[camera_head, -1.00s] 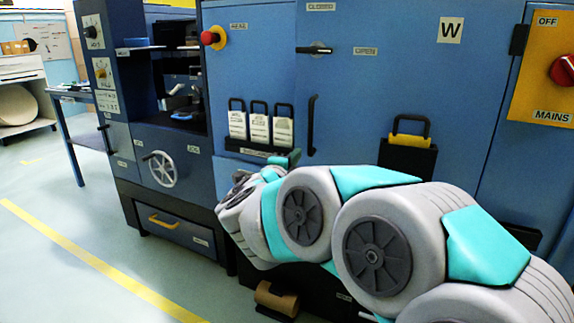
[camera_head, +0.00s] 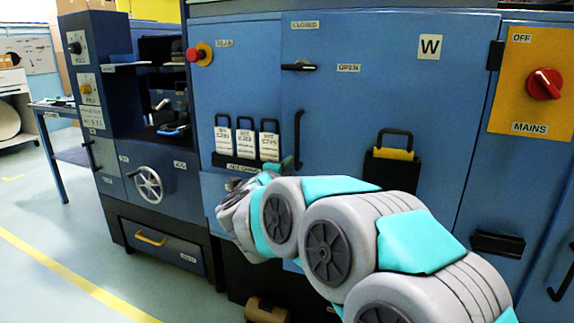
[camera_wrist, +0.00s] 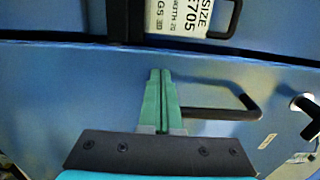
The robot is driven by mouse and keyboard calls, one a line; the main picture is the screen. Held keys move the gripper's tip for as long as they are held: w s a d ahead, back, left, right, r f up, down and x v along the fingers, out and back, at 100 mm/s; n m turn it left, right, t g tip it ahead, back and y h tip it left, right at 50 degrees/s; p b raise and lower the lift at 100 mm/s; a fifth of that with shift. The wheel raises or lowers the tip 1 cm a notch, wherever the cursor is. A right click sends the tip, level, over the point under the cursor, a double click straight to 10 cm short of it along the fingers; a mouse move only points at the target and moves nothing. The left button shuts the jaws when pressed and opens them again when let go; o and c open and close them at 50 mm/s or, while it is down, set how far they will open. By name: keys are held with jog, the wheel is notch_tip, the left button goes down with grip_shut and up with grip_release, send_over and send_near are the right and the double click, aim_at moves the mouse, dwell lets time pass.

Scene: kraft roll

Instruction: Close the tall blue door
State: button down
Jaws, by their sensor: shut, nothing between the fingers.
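The tall blue door (camera_head: 360,110) carries a W label, a long upright black handle (camera_head: 298,138) near its left edge and a black lever (camera_head: 298,67) lying level, pointing toward OPEN. Whether the door stands slightly ajar is hard to tell; my arm hides its lower part. My gripper (camera_head: 289,163) is at the door's left edge, near the handle's lower end, partly hidden by my wrist. In the wrist view my gripper (camera_wrist: 160,74) has its green fingers together, empty, in front of the blue door (camera_wrist: 100,85). The black handle (camera_wrist: 225,113) is just right of the fingers, apparently not gripped.
Left of the door, a rack (camera_head: 240,166) holds several white-labelled tags. A red button (camera_head: 194,54) sits above it. A yellow-and-black holder (camera_head: 392,160) is mounted on the door. A yellow MAINS panel (camera_head: 532,84) is at right. Floor (camera_head: 60,285) at left is open.

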jog(key=shift+m+g+h, duration=0.3)
jog(key=shift+m+h, duration=0.4)
jog(key=shift+h, duration=0.2)
jog(key=x, duration=0.1)
jog(key=p+x, duration=0.1)
jog(key=x, duration=0.1)
jog(key=p+x, duration=0.1)
jog(key=shift+w+a+r, duration=0.15)
jog(key=shift+w+r, duration=0.1)
jog(key=shift+w, duration=0.05)
